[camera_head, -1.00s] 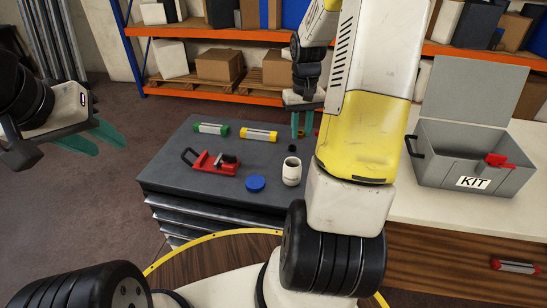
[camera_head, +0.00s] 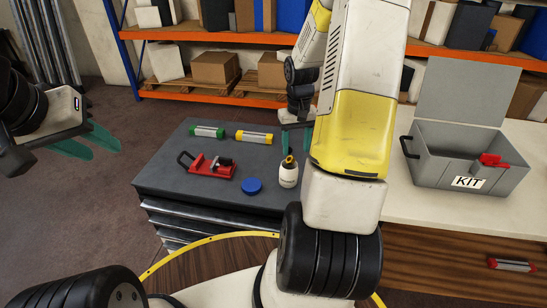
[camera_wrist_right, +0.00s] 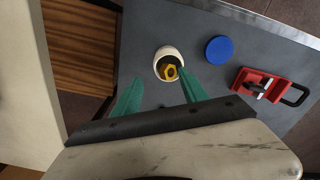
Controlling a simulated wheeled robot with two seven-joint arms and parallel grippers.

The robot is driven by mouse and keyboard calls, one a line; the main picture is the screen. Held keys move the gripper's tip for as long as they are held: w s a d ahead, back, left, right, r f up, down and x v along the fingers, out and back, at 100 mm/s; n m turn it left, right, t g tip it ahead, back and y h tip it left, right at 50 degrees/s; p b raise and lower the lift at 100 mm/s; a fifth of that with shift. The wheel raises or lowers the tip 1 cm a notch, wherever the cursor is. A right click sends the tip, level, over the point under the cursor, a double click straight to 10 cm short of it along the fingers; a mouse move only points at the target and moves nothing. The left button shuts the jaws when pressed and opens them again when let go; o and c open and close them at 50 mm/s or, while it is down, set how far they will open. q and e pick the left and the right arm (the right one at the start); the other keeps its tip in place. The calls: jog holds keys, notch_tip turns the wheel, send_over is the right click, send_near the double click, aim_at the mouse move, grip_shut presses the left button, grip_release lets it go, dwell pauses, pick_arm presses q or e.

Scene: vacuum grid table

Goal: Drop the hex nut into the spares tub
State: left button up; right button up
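The yellow hex nut (camera_wrist_right: 171,72) shows within the mouth of the white spares tub (camera_wrist_right: 160,54) in the right wrist view. In the head view the nut (camera_head: 289,159) is at the top of the tub (camera_head: 288,178), which stands upright on the grey tabletop. I cannot tell whether the nut rests inside or is still falling. My right gripper (camera_head: 296,147) is just behind and above the tub. Its green fingers are spread apart and empty in the wrist view (camera_wrist_right: 160,78). My left gripper (camera_head: 88,143) is open and empty in the air at the left.
A blue disc (camera_head: 252,186) lies beside the tub. A red clamp-like tool (camera_head: 211,167), a green-capped tube (camera_head: 207,131) and a yellow-capped tube (camera_head: 254,137) lie further left and back. A grey KIT box (camera_head: 462,160) stands open on the right counter.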

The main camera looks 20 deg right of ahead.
notch_tip(320, 180, up, 8)
dwell(0.6)
jog(key=s+a+r+n+t+y, duration=0.1)
jog(key=s+a+r+t, duration=0.5)
jog(key=s+a+r, duration=1)
jog(key=shift+s+a+r+n+y, duration=0.2)
jog(key=shift+s+a+n+y, duration=0.2)
jog(key=shift+s+y, duration=0.2)
